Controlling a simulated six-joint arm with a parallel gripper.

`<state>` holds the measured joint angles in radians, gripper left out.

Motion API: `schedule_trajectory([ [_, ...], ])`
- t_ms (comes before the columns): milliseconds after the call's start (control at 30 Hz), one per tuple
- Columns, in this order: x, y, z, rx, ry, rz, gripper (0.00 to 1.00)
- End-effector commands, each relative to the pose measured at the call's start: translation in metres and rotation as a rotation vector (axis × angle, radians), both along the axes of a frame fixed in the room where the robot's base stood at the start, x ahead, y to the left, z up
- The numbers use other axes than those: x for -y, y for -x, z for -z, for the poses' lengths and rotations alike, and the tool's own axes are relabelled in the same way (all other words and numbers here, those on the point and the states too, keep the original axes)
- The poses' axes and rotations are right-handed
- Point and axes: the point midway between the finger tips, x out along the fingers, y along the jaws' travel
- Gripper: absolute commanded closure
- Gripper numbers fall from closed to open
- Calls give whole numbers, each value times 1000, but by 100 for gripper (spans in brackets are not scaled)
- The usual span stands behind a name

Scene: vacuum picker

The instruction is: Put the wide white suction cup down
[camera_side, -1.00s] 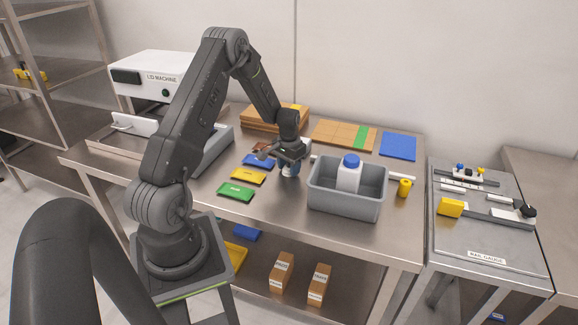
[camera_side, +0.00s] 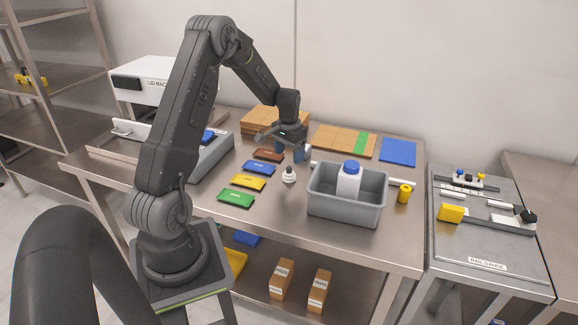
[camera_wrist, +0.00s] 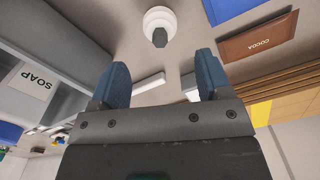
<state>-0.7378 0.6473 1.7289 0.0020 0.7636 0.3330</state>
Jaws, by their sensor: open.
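The wide white suction cup (camera_side: 289,176) stands on the steel table, between the coloured packets and the grey bin. In the wrist view the white cup (camera_wrist: 160,22) shows near the top edge, with a dark stub at its middle. My gripper (camera_side: 292,150) is raised above and behind the cup, apart from it. In the wrist view my gripper's two blue fingers (camera_wrist: 157,82) are spread wide with nothing between them.
A grey bin (camera_side: 343,209) holding a white bottle with a blue cap (camera_side: 350,178) stands right of the cup. Brown, blue, yellow and green packets (camera_side: 236,198) lie to the left. A yellow cylinder (camera_side: 404,193) stands right of the bin. The table front is clear.

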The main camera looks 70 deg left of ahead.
Motion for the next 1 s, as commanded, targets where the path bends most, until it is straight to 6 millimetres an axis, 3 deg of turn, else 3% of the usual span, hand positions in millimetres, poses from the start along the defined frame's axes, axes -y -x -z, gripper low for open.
schedule_trajectory([
  [100,0,0,-23,2,-2,0,29],
  [333,2,0,-45,1,-2,2,29],
  [467,23,-5,-69,25,-20,28,29],
  [600,80,-5,-118,84,-61,87,29],
  [733,145,11,-162,155,-94,154,29],
  [900,220,52,-201,259,-117,238,29],
  [1000,257,82,-215,323,-122,285,29],
])
